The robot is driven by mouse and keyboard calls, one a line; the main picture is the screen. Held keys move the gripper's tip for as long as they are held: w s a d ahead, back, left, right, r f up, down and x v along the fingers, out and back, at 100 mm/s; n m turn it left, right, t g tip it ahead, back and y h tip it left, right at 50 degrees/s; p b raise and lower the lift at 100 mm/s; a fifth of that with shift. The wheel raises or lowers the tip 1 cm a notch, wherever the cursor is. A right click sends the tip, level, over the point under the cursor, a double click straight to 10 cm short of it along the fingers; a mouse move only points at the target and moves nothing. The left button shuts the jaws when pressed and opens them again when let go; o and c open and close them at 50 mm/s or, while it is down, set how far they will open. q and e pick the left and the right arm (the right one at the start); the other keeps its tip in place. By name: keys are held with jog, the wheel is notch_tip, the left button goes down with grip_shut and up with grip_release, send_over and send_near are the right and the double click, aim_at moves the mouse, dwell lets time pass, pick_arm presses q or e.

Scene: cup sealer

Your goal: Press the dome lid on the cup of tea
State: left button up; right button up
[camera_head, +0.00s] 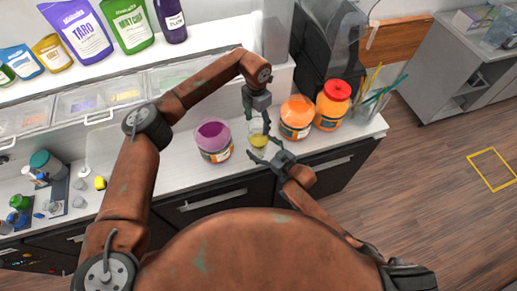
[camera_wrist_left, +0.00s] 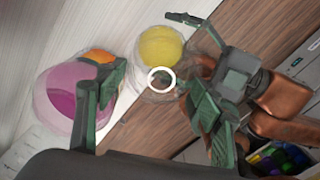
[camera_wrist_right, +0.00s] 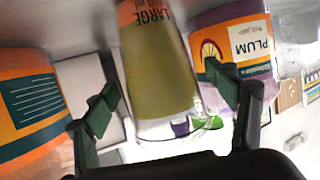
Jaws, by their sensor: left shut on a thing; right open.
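The cup of tea (camera_head: 258,143) stands upright on the counter. It shows yellow from above in the left wrist view (camera_wrist_left: 161,47) and with an orange "LARGE" band in the right wrist view (camera_wrist_right: 160,70). My left gripper (camera_head: 260,119) is above the cup, shut on the clear dome lid (camera_wrist_left: 158,82), whose white ring faces the camera. The lid appears off to the side of the tea there; I cannot tell whether it touches the rim. My right gripper (camera_head: 266,152) is low beside the cup, open, with its fingers on either side of it (camera_wrist_right: 168,115).
A purple plum jar (camera_head: 214,141) stands left of the cup. Orange jars (camera_head: 296,117) and (camera_head: 332,104) stand close on the right, before a holder with straws (camera_head: 374,100). Lidded bins (camera_head: 85,103) line the back. The counter's front edge is near.

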jog(key=shift+w+a+f, duration=0.2)
jog(key=shift+w+a, duration=0.3)
jog(key=c, duration=1.8)
pick_arm(q)
jog(key=shift+f, duration=2.2)
jog(key=shift+f, duration=0.15)
jog(key=shift+d+f, duration=0.1)
jog(key=shift+f, duration=0.65)
jog(key=shift+f, duration=0.5)
jog(key=o, duration=0.7)
jog(key=shift+f, duration=0.1)
